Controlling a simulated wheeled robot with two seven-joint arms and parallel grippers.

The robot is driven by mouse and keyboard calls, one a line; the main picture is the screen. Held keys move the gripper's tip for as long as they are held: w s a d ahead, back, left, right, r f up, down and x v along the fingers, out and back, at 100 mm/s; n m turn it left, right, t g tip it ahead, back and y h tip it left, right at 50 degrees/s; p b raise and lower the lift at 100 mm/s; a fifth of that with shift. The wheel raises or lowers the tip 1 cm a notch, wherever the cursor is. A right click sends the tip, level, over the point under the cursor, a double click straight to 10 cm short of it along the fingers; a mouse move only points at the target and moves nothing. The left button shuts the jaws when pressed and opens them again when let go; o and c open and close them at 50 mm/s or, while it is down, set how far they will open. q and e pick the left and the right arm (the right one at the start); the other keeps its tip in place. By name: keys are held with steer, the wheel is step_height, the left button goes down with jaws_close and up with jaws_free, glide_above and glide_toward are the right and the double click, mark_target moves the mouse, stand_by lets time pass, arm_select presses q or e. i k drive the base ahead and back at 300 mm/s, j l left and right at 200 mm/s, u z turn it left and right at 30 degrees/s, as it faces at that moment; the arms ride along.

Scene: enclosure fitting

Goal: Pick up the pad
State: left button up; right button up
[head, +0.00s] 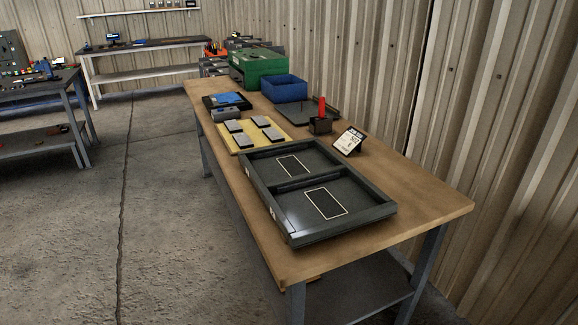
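Several small grey-topped, dark-sided blocks, which look like the pads, lie apart on a yellow board (253,131) at the middle of the workbench. One pad (234,126) is at the back left, one pad (262,121) at the back right, and one pad (273,134) at the front right. A dark enclosure frame (330,165) lies nearer on the bench. Its two compartments each have a dark, white-outlined rectangle on the floor. Neither of my grippers is in view.
The wooden workbench (425,205) is bare at its near right end. A small card stand (348,140), a dark cup (320,126) holding a red item, a blue bin (285,89) and a green box (251,70) stand farther back. A corrugated wall runs along the right.

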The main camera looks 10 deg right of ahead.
mark_target(243, 142)
steer(key=i+j+z, duration=0.1)
steer(key=z, duration=0.65)
steer(key=i+j+z, duration=0.15)
steer(key=j+z, duration=0.15)
steer(key=i+j+z, duration=0.25)
steer(key=j, duration=0.25)
steer(key=j+z, duration=0.3)
steer(key=j, duration=0.15)
steer(key=i+j+z, duration=0.1)
steer(key=j, duration=0.9)
steer(key=i+j, duration=0.1)
steer(key=j, duration=0.9)
steer(key=i+j+z, duration=0.15)
steer(key=j, duration=0.85)
steer(key=k, duration=0.05)
